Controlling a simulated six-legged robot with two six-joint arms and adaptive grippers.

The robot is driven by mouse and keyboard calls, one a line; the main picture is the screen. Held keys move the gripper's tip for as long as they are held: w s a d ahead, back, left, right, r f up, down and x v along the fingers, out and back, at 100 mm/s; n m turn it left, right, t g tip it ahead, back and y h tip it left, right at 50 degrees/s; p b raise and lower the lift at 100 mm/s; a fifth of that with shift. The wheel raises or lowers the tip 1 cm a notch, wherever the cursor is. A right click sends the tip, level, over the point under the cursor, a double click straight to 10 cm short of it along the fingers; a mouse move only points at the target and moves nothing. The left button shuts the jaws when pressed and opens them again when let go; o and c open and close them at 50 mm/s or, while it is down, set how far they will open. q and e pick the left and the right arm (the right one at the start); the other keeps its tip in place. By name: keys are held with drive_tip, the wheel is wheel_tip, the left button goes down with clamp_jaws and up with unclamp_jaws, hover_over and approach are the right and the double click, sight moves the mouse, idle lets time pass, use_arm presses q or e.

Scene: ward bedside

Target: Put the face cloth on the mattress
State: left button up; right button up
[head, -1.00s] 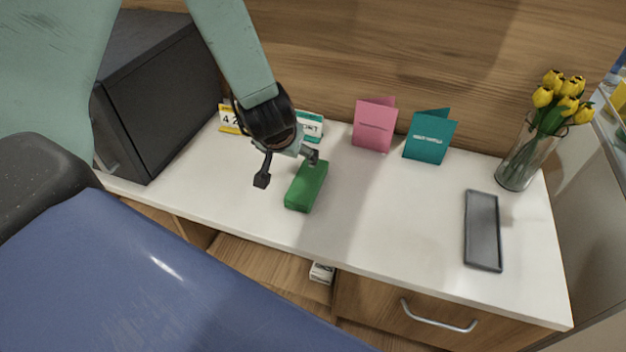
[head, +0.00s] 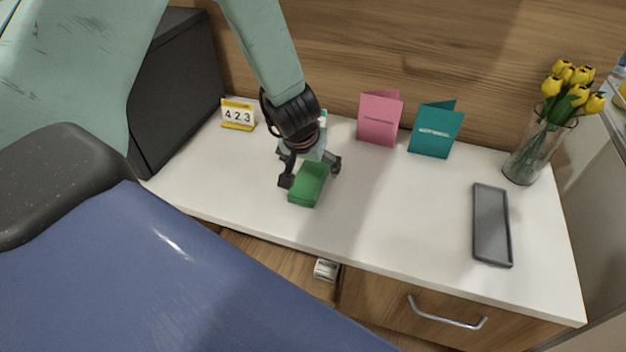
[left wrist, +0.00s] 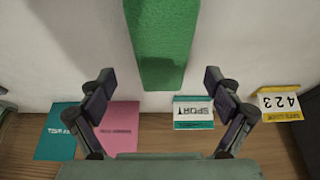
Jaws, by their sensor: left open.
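The face cloth appears to be the green block-shaped thing (head: 308,186) lying on the white bedside top. It also shows in the left wrist view (left wrist: 163,40), at the top middle. My left gripper (head: 310,175) is open above the green cloth, with one finger on each side of its far part in the head view. In the left wrist view the open fingers (left wrist: 157,78) flank the line of the cloth, apart from it. The blue mattress (head: 150,275) fills the lower left of the head view and looks bare where it shows. My right gripper is not in view.
Behind stand a yellow-and-white calendar (head: 238,114), a pink card (head: 379,118) and a teal card (head: 436,130). A grey tray (head: 491,225) and a vase of yellow tulips (head: 535,155) are at the right. A dark cabinet (head: 185,90) stands at the left.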

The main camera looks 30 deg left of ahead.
sight(312, 171)
use_arm(q)
drive_tip(key=b+x, duration=0.1)
drive_tip(key=x, duration=0.1)
drive_tip(key=b+x, duration=0.1)
drive_tip(key=shift+s+a+f, duration=0.1)
drive_tip(key=shift+a+f, duration=0.15)
drive_tip(key=shift+f, duration=0.3)
drive_tip(key=shift+w+d, duration=0.2)
drive_tip(key=shift+w, duration=0.05)
drive_tip(key=shift+s+a, duration=0.15)
drive_tip(key=shift+s, duration=0.05)
drive_tip(key=c, duration=0.5)
drive_tip(key=shift+w, duration=0.15)
drive_tip(key=c, duration=0.8)
drive_tip(key=shift+r, duration=0.25)
